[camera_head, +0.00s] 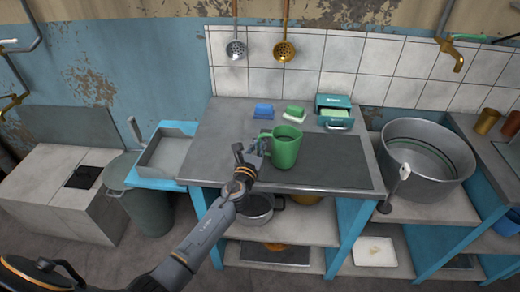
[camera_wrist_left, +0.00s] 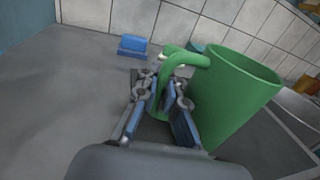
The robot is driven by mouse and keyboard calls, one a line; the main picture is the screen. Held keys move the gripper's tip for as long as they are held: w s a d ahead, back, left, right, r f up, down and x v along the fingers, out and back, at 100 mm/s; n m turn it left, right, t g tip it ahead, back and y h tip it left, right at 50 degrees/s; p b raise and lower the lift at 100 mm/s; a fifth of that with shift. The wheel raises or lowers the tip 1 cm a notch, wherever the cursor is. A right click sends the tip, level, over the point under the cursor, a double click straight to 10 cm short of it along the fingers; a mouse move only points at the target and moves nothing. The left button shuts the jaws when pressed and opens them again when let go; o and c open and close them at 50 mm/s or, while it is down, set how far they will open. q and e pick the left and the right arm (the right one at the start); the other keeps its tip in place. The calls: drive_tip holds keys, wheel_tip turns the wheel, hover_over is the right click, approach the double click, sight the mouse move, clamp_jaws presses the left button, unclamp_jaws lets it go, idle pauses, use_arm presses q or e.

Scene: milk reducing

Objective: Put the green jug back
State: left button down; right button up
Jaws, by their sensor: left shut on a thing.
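The green jug (camera_head: 287,148) stands upright at the left part of the dark mat on the grey worktop, its handle toward the left. My left gripper (camera_head: 256,149) reaches in from the lower left and is shut on the jug's handle. In the left wrist view the two fingers (camera_wrist_left: 165,103) are on either side of the handle of the jug (camera_wrist_left: 236,95). Whether the jug's base touches the surface is hard to tell. My right gripper is not in view.
Behind the jug are a blue block (camera_head: 264,110), a green-and-white sponge (camera_head: 294,113) and a teal box (camera_head: 335,112). A large metal basin (camera_head: 428,150) stands to the right. The dark mat (camera_head: 340,162) is clear right of the jug. Ladles hang on the tiled wall.

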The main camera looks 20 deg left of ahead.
use_arm(q)
drive_tip(key=shift+f, duration=0.4)
drive_tip(key=shift+f, duration=0.1)
drive_tip(key=c, duration=1.4)
unclamp_jaws()
drive_tip(key=shift+c, duration=0.2)
